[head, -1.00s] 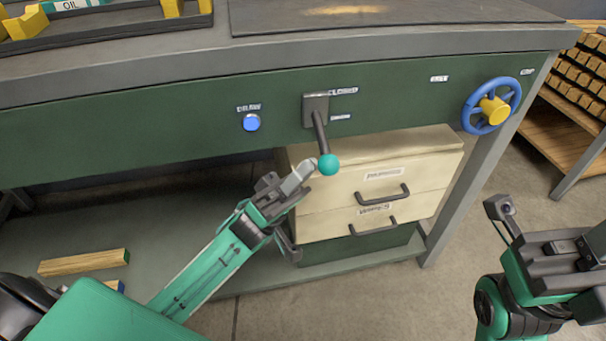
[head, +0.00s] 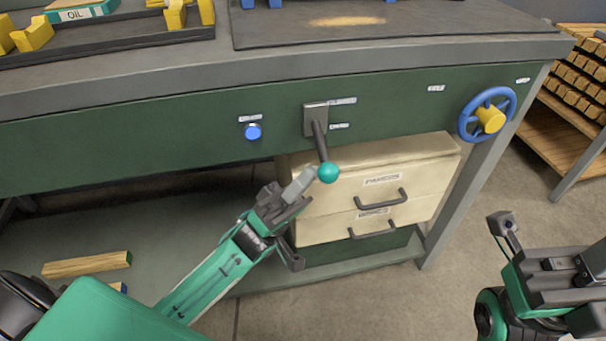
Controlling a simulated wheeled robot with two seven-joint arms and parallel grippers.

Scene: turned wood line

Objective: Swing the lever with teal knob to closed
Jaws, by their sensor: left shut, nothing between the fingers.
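The lever (head: 320,142) hangs from a grey plate on the green front panel of the bench and points down, leaning slightly right. Its teal knob (head: 328,173) is at the lower end. Two small labels sit right of the plate, one level with its top and one lower; both are too blurred to read surely. My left gripper (head: 305,180) is shut and empty, its fingertips just left of the knob, touching or very close to it. My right gripper (head: 503,222) is at the lower right, away from the lever; its fingers are not clear.
A blue button (head: 253,132) is left of the lever. A blue handwheel (head: 487,115) with yellow hub is at the right. A cream drawer unit (head: 420,173) with dark handles stands below and behind the knob. A wooden bar (head: 87,264) lies on the lower shelf.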

